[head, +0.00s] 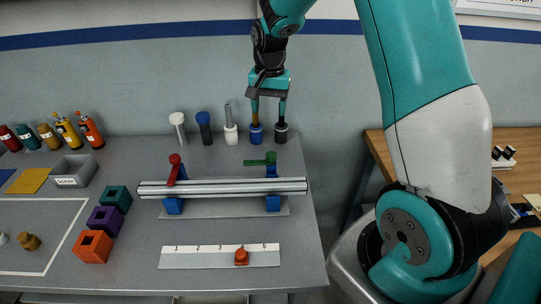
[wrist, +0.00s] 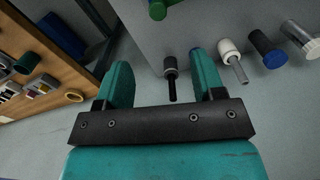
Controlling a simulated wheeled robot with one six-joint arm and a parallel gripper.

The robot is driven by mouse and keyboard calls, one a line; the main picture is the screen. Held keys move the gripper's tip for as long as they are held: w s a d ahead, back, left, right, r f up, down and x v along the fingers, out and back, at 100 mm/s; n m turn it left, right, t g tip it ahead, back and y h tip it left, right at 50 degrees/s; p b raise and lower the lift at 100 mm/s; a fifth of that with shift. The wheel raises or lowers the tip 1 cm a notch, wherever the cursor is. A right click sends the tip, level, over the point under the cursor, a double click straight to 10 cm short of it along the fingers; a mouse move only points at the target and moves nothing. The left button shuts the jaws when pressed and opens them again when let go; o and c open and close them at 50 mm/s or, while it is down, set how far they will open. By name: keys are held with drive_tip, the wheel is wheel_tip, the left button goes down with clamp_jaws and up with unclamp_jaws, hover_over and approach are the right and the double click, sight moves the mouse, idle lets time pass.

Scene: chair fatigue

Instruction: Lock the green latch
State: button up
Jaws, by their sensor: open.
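The green latch (head: 260,162) is at the right end of the silver bar (head: 225,188), on a blue clamp block (head: 272,203). Its green handle lies about level and points left. Part of a green piece, probably this latch, shows at the top edge of the wrist view (wrist: 157,9). My gripper (head: 268,112) is open and empty, pointing down behind the latch, above or near the row of upright tools. In the wrist view its two teal fingers (wrist: 163,80) are spread apart, with a black-headed tool (wrist: 170,66) seen between them. The gripper is apart from the latch.
A red latch (head: 176,170) stands tilted up at the bar's left end. Upright tools with white (head: 178,127) and blue (head: 204,127) heads line the back. A numbered strip (head: 205,257) with an orange slider lies in front. Coloured blocks (head: 103,219) stand left.

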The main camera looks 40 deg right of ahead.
sight(271, 154)
drive_tip(key=shift+m, duration=0.3)
drive_tip(key=f+p, duration=0.1)
drive_tip(key=f, duration=0.5)
drive_tip(key=f+p, duration=0.1)
drive_tip(key=f, duration=0.5)
drive_tip(key=d+f+p, duration=0.1)
drive_tip(key=f+p, duration=0.1)
drive_tip(key=f, duration=0.4)
drive_tip(key=shift+w+f, duration=0.1)
drive_tip(key=shift+w, duration=0.1)
clamp_jaws()
